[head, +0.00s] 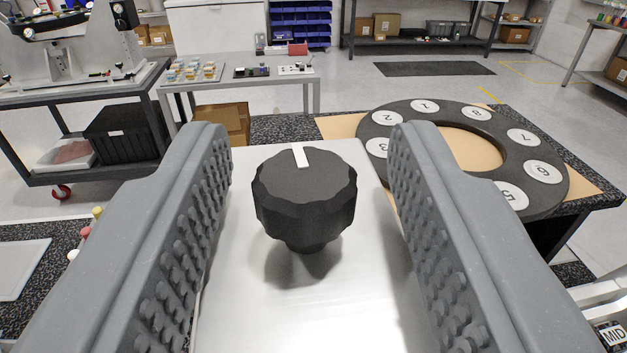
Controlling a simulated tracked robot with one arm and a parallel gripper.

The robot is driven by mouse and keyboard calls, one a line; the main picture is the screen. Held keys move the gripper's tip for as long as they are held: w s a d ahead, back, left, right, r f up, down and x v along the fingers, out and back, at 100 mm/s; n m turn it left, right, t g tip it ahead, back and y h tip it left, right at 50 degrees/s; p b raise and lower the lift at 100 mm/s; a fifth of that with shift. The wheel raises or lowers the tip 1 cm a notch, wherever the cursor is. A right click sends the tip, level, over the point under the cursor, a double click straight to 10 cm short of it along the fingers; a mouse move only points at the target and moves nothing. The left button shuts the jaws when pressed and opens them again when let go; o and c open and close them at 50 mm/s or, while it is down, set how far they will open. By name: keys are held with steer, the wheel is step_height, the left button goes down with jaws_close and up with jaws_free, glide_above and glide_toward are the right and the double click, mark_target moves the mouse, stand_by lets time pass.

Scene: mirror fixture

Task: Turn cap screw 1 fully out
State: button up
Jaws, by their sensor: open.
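A black fluted knob (304,199), seemingly the cap screw, stands upright on a bright metal plate (340,310). A white mark (300,156) on its top points to the far side, slightly left. A narrower black neck under its head meets the plate. My gripper (310,135) is open, with one grey studded finger on each side of the knob. Gaps show between both fingers and the knob, so neither touches it. No number shows on the knob.
A dark ring (547,150) with numbered white discs lies on a tan board (590,186) at the right, beyond my right finger. A small table (240,77) with small parts stands behind. A dark cart (82,120) stands at the left.

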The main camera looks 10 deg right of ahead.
steer(key=s+a+b, duration=0.1)
steer(key=s+b, duration=0.1)
steer(key=s, duration=1.1)
steer(key=shift+a+b, duration=0.15)
steer(key=shift+b, duration=0.25)
steer(key=shift+a, duration=0.1)
steer(key=s+a+r+g+h+b, duration=0.1)
steer(key=s+a+r+b, duration=0.2)
steer(key=a+r+b, duration=0.15)
steer(key=s+a+r+h+b, duration=0.1)
steer(key=s+a+r+b, duration=0.2)
steer(key=a+r, duration=0.25)
steer(key=s+a+r+y+b, duration=0.2)
steer(key=s+a, duration=0.4)
steer(key=s, duration=0.2)
steer(key=s+a+r+n+g+y+b, duration=0.1)
steer(key=s+a+r+b, duration=0.2)
steer(key=s+a, duration=0.3)
steer(key=shift+s+a+g+y, duration=0.3)
steer(key=shift+s+a+y, duration=0.1)
steer(key=shift+s, duration=0.5)
